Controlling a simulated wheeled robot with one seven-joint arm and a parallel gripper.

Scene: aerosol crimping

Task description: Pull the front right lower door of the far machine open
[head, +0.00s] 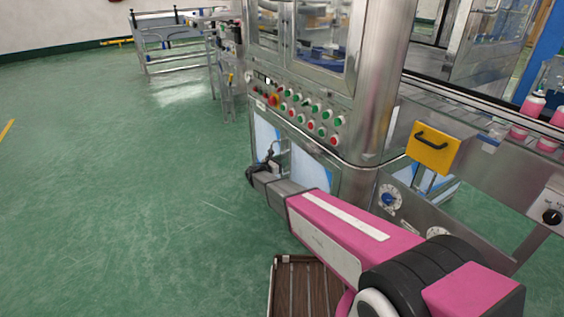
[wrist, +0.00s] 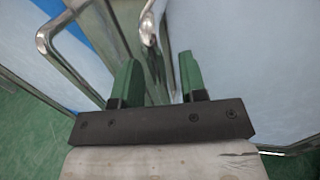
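The far machine's right lower door (head: 317,170) shows in the head view as a pale panel in a metal frame, partly hidden by my arm. The left lower door (head: 265,133) is beside it. My gripper (head: 264,163) is in front of the lower doors, close to a metal handle. In the wrist view two bent metal handles show, one at the left (wrist: 72,62) and one near the middle (wrist: 148,28). My gripper (wrist: 159,77) has its two green fingers apart, and the middle handle runs down into the gap between them. Contact with the handle cannot be told.
A button panel (head: 300,110) sits above the doors. A yellow box with a black handle (head: 433,147) and a conveyor with pink cans (head: 533,104) are to the right. A brown slatted crate (head: 283,290) is on the floor below my arm. Green floor at left is clear.

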